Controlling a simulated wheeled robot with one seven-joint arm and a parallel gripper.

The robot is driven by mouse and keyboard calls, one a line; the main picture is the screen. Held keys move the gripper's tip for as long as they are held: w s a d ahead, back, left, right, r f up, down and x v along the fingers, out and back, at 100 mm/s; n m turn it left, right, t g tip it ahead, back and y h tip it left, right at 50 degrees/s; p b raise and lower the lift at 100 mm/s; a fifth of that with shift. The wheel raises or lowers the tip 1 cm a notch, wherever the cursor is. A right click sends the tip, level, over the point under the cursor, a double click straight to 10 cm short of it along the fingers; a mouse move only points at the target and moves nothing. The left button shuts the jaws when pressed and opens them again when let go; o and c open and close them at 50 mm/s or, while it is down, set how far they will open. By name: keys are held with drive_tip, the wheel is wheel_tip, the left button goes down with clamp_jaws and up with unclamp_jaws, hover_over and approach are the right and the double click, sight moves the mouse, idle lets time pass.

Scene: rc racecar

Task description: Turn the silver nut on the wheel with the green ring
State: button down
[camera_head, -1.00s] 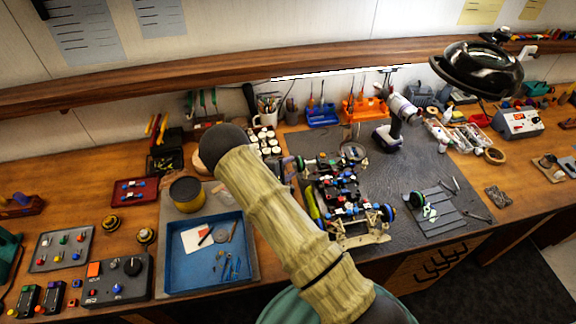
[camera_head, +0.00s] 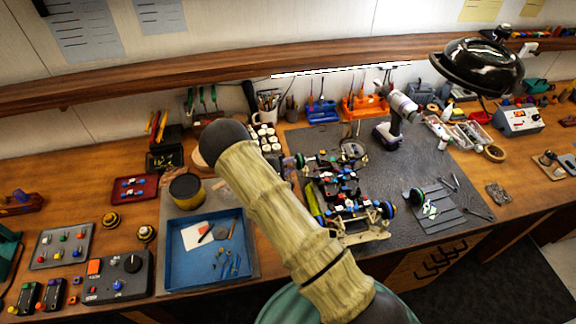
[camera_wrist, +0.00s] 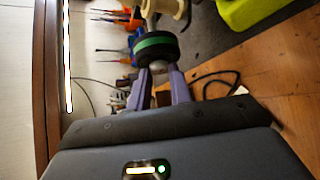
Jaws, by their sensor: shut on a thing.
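The wheel with the green ring (camera_wrist: 157,47) is a black tyre with a green band in the wrist view, mounted at a tan part of the car. It also shows in the head view (camera_head: 300,161) at the car's far left corner. The silver nut (camera_wrist: 158,66) is on the wheel's near face, between my fingertips. My gripper (camera_wrist: 159,74) is shut on the nut, with one purple-grey finger on each side. The nut is partly hidden by the fingers.
The car chassis (camera_head: 341,188) stands on a dark mat (camera_head: 400,165). A yellow-green object (camera_wrist: 250,12) lies close to the right in the wrist view. A loose wheel (camera_head: 417,196) is on a grey tray. A blue tray (camera_head: 185,275) is left of my arm.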

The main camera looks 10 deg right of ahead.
drive_tip(key=shift+w+r, duration=0.1)
drive_tip(key=shift+w+r+n+g+y+b, duration=0.1)
drive_tip(key=shift+w+n+g+y+b, duration=0.2)
drive_tip(key=shift+n+g+b, duration=1.1)
drive_tip(key=shift+w+r+n+g+y+b, duration=0.1)
drive_tip(key=shift+w+n+g+b, duration=0.5)
drive_tip(key=shift+g, duration=1.65)
drive_tip(key=shift+w+r+n+g+y+b, duration=0.15)
drive_tip(key=shift+n+g+b, duration=0.45)
drive_tip(key=shift+n+g, duration=0.95)
drive_tip(key=shift+m+g, duration=0.35)
drive_tip(key=shift+g, duration=0.05)
drive_tip(key=c, duration=1.3)
unclamp_jaws()
drive_tip(key=shift+s, duration=0.1)
drive_tip(key=shift+o, duration=0.2)
